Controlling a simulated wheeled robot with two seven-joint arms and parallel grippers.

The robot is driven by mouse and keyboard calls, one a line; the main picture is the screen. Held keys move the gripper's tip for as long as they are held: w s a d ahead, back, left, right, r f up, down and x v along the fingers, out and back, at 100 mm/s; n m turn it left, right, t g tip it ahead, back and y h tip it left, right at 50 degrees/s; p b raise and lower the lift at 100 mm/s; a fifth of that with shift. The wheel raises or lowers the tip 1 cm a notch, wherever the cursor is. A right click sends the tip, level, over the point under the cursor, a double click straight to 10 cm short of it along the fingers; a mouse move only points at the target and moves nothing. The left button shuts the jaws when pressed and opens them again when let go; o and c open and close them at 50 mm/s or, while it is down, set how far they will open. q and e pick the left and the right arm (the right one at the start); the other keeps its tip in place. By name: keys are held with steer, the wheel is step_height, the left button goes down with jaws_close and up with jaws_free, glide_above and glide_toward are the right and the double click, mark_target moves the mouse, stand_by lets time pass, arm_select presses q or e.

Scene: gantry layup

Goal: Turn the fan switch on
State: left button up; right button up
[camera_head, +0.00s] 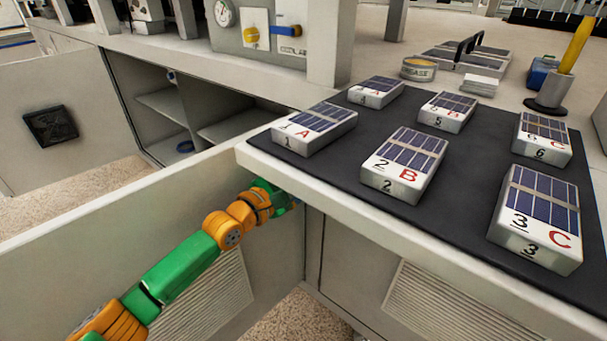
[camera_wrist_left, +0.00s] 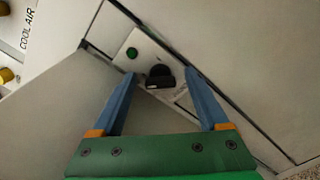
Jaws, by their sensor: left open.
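A light switch plate (camera_wrist_left: 150,55) shows in the left wrist view, with a black knob (camera_wrist_left: 160,76) and a small round green button or lamp (camera_wrist_left: 132,53). Small print beside the knob is too blurred to read. My left gripper (camera_wrist_left: 159,74) is open and empty, its two blue fingers pointing at the plate with the knob between their tips in the picture. I cannot tell whether they touch it. In the head view my green and orange left arm reaches under the table corner, which hides the gripper's tips and the switch. My right gripper is not in view.
A dark mat (camera_head: 330,170) on the table holds several numbered solar-panel blocks, such as block 2 (camera_head: 405,165). The table edge (camera_head: 350,205) overhangs my left arm. Open shelves (camera_head: 165,100) stand behind. A "COOL AIR" label (camera_wrist_left: 27,28) shows in the left wrist view.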

arm_select(q)
steer(key=shift+c, duration=0.2)
jaws_close()
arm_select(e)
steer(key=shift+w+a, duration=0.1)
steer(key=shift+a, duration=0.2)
arm_select(q)
steer(key=m, duration=0.6)
steer(key=m+b, duration=0.1)
steer(key=m, duration=0.5)
steer(key=f+m, duration=0.1)
steer(key=m, duration=0.4)
steer(key=shift+m+b, duration=0.4)
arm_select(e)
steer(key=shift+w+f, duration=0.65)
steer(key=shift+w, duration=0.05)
